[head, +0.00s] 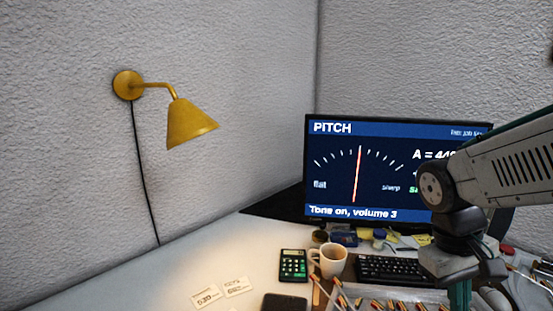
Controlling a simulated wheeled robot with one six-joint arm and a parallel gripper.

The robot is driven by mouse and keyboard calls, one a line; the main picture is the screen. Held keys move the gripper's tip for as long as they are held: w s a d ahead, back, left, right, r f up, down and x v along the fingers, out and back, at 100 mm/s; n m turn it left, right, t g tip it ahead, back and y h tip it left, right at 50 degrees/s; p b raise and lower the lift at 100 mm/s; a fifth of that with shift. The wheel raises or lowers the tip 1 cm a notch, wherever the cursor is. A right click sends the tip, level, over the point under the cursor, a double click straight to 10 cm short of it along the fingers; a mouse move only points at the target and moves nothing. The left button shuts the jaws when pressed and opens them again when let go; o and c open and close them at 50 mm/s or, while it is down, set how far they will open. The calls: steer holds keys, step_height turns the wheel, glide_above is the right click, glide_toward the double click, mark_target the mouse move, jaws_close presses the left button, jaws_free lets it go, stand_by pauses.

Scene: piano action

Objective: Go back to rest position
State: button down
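My arm reaches in from the right edge of the head view, in front of the monitor (335,155). Its wrist points down over the right side of the desk (130,283). The upper part of my gripper (460,293) shows below the wrist, at the bottom edge of the picture. Its fingertips are not clearly visible, so I cannot tell whether it is open or shut, or whether it holds anything.
A white mug (328,261), a green-and-black calculator (293,265), a black keyboard (390,270) and small cards (206,295) lie around. Several stick-like parts (378,304) sit at the bottom. A yellow wall lamp (190,123) hangs left.

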steer(key=s+a+r+m+t+y, duration=0.1)
steer(key=s+a+r+t+y, duration=0.1)
steer(key=s+r, duration=0.4)
steer(key=shift+s+a+t, duration=0.8)
steer(key=shift+s+a, duration=0.05)
steer(key=shift+a, duration=0.05)
stand_by(1.2)
